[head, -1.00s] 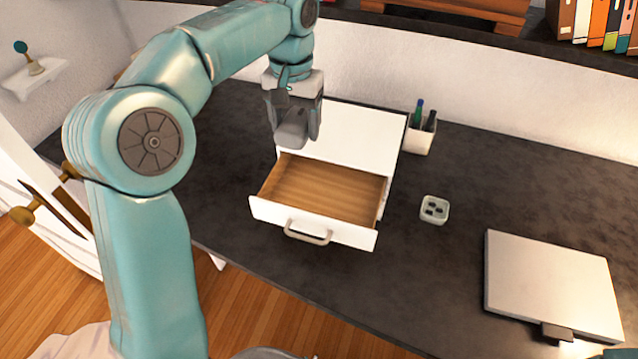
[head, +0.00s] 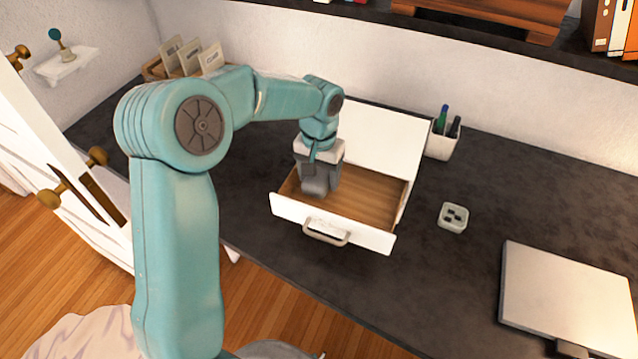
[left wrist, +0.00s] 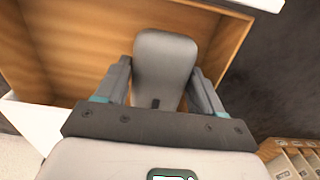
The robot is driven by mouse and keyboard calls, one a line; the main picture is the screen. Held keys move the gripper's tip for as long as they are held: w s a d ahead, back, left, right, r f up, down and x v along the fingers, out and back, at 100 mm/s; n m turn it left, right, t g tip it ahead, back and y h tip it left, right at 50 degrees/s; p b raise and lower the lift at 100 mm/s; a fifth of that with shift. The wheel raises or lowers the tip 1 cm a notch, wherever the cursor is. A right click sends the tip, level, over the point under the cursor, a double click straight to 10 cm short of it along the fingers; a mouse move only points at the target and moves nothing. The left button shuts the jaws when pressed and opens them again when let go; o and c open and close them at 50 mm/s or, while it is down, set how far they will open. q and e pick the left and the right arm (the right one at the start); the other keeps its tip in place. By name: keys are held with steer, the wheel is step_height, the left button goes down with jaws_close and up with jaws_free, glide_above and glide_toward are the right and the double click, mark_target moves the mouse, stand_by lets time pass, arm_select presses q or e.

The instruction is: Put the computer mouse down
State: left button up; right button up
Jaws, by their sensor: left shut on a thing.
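My left gripper (head: 318,183) is shut on a grey computer mouse (left wrist: 163,68). In the left wrist view the mouse sits between the two fingers, with the drawer's wooden floor behind it. In the head view the gripper points down inside the open white drawer (head: 352,238), at its left part. The mouse is mostly hidden there by the gripper, and I cannot tell whether it touches the drawer floor (head: 365,198). The rest of the drawer looks empty. My right gripper is not in view.
The drawer unit stands on a dark desk (head: 440,280). A pen cup (head: 441,142), a small whitish box with dark marks (head: 453,217) and a closed silver laptop (head: 568,303) are to its right. A file holder (head: 185,62) stands at the back left.

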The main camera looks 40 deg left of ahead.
mark_target(319, 185)
arm_select(q)
step_height(319, 185, down, 4)
steer(key=shift+r, duration=0.25)
steer(key=shift+f, duration=0.2)
steer(key=o, duration=1.1)
steer(key=shift+c, duration=0.2)
steer(key=shift+r, duration=0.15)
